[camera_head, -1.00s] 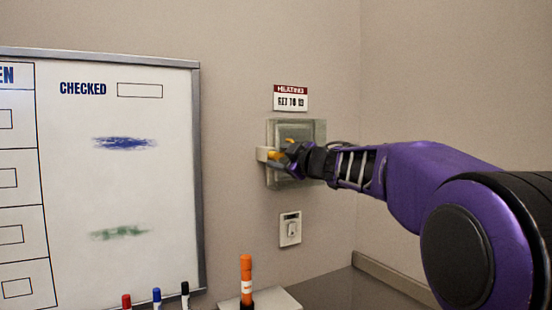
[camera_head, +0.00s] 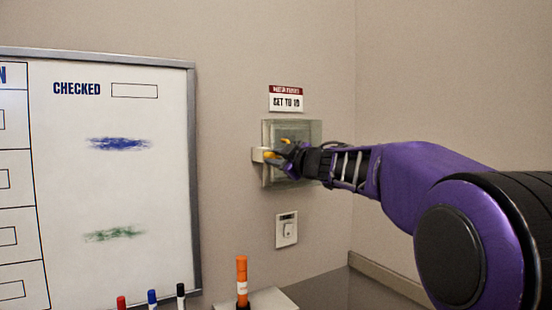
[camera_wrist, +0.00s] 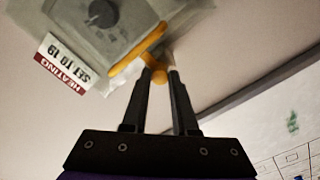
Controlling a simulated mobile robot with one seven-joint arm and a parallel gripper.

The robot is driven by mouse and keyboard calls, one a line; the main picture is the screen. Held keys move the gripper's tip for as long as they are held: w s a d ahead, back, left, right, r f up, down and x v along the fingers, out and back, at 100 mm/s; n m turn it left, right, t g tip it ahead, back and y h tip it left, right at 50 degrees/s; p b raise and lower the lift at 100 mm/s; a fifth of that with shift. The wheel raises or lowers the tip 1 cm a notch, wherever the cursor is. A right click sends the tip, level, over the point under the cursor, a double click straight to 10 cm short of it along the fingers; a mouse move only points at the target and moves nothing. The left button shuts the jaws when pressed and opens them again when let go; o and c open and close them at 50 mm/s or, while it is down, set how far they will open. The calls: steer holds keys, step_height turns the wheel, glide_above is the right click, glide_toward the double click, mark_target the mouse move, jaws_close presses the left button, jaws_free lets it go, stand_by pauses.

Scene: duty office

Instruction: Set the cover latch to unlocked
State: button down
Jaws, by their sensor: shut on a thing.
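The clear cover (camera_head: 308,126) is a box on the wall, and it also shows in the wrist view (camera_wrist: 178,14). Through it I see a dark round dial (camera_wrist: 102,13) on a grey plate. The orange-yellow cover latch (camera_head: 270,155) sits at the cover's left side. In the wrist view the latch (camera_wrist: 140,48) lies slanted along the cover's edge, with an orange piece between my fingertips. My gripper (camera_head: 284,157) reaches in from the right across the cover. In the wrist view my gripper (camera_wrist: 160,72) is shut on the latch. The fingers partly hide the latch.
A label (camera_head: 286,100) reading "SET TO 19" is above the cover, and a light switch (camera_head: 286,229) is below. A whiteboard (camera_head: 120,190) hangs at left. Several markers stand low in front, including an orange one (camera_head: 242,275). The wall between whiteboard and cover is bare.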

steer(key=n, duration=0.4)
steer(key=shift+n, duration=0.4)
steer(key=n, duration=0.4)
steer(key=n+b, duration=0.1)
steer(key=n, duration=0.4)
steer(key=shift+n+b, duration=0.6)
steer(key=shift+n, duration=1.5)
steer(key=c, duration=0.7)
jaws_free()
